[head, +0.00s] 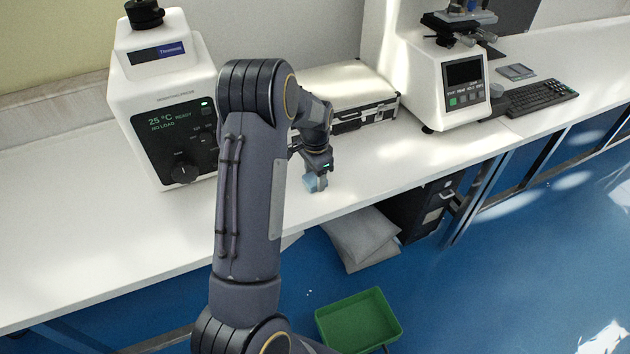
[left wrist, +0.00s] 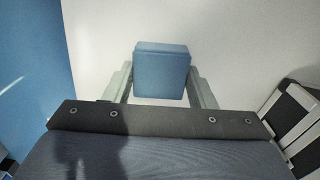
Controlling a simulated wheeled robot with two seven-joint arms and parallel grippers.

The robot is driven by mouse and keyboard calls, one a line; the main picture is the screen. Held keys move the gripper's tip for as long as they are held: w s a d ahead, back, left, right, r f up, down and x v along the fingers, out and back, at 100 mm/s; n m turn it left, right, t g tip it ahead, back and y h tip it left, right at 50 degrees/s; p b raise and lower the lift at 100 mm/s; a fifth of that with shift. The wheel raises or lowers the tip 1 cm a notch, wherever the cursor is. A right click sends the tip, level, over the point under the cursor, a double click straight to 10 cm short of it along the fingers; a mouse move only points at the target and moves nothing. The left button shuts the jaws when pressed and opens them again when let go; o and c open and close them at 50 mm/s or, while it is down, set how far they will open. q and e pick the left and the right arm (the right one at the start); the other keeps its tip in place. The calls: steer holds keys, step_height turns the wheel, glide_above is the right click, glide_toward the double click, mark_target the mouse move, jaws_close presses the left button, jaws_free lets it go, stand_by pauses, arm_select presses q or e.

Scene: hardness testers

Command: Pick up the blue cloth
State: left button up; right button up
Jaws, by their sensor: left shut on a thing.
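The blue cloth (head: 311,183) is a small light-blue block shape at the fingertips of my left gripper (head: 315,180), over the white bench near its front edge in the head view. In the left wrist view the cloth (left wrist: 161,70) sits between the two grey fingers of my left gripper (left wrist: 161,85), which are shut on it. The head view does not show clearly whether the cloth touches the bench or is just above it. My right gripper is not in view.
A white tester (head: 165,95) with a dial stands left of my arm. A silver case (head: 345,90) lies behind the gripper. Another tester (head: 440,70) and a keyboard (head: 535,98) stand at the right. A green tray (head: 358,322) and pale sacks (head: 362,238) are below the bench.

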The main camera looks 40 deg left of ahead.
arm_select(q)
steer(key=shift+c, duration=0.6)
steer(key=shift+r, duration=0.1)
steer(key=shift+r, duration=0.55)
steer(key=s+d+r+b, duration=0.1)
steer(key=s+d+r, duration=0.8)
steer(key=d+r, duration=0.1)
steer(key=shift+d+r, duration=0.4)
steer(key=shift+r, duration=0.45)
